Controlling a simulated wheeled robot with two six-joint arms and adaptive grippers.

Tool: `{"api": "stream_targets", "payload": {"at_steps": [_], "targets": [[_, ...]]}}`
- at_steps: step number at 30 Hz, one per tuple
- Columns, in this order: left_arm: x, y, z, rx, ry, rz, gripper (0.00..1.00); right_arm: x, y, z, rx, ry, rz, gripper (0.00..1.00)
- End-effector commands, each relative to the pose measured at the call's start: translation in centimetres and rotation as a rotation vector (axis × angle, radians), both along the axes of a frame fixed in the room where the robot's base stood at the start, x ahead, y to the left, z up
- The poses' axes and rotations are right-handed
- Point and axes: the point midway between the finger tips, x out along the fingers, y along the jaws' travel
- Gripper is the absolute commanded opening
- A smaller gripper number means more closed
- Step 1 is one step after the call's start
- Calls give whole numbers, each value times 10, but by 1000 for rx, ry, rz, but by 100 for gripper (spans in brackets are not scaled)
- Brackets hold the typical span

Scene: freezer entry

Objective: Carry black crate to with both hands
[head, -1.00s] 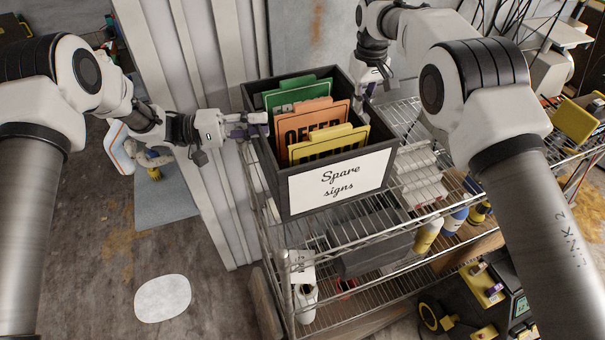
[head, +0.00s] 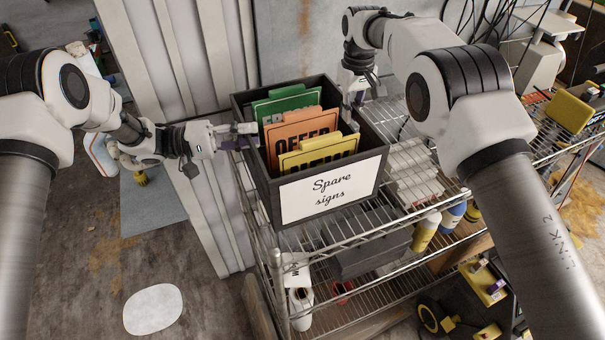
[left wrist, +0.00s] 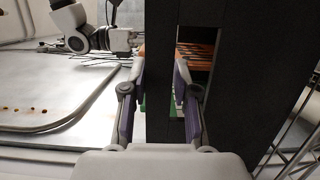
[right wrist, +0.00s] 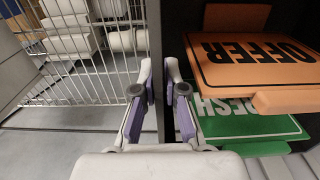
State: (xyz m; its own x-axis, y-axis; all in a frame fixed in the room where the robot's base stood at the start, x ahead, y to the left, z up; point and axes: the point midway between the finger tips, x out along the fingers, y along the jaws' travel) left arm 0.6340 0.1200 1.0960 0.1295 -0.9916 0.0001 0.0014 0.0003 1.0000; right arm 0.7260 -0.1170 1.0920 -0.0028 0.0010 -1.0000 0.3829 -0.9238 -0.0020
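The black crate (head: 262,180) stands at the top of the wire shelf rack and looks level; I cannot tell whether it rests on the rack. Its white label reads "Spare signs", and green, orange and yellow signs stand inside. My left gripper (head: 243,137) is at the crate's left wall; in the left wrist view its fingers (left wrist: 160,75) close around a strip of the dark wall beside a handle slot. My right gripper (head: 355,98) is at the far right wall; in the right wrist view its fingers (right wrist: 162,85) close on either side of the dark wall.
The wire rack (head: 330,232) has a lower shelf with a grey box (head: 370,250) and bottles, including a yellow one (head: 425,232). White packs (head: 412,175) lie right of the crate. A ribbed wall panel is behind. A white round patch (head: 153,309) lies on open floor at left.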

Motion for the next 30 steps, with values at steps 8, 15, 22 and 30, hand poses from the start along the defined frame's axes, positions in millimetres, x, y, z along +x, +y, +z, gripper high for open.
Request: {"api": "stream_targets", "payload": {"at_steps": [8, 15, 22, 30], "targets": [[0, 0, 2, 0, 0, 0, 51, 0, 0, 2, -1, 0, 0, 32], [-2, 20, 2, -1, 0, 3, 51, 0, -1, 2, -1, 0, 0, 32], [-10, 78, 3, -2, -2, 4, 51, 0, -1, 2, -2, -1, 0, 32], [-16, 118, 2, 0, -1, 0, 51, 0, -1, 4, -1, -2, 0, 32]]}}
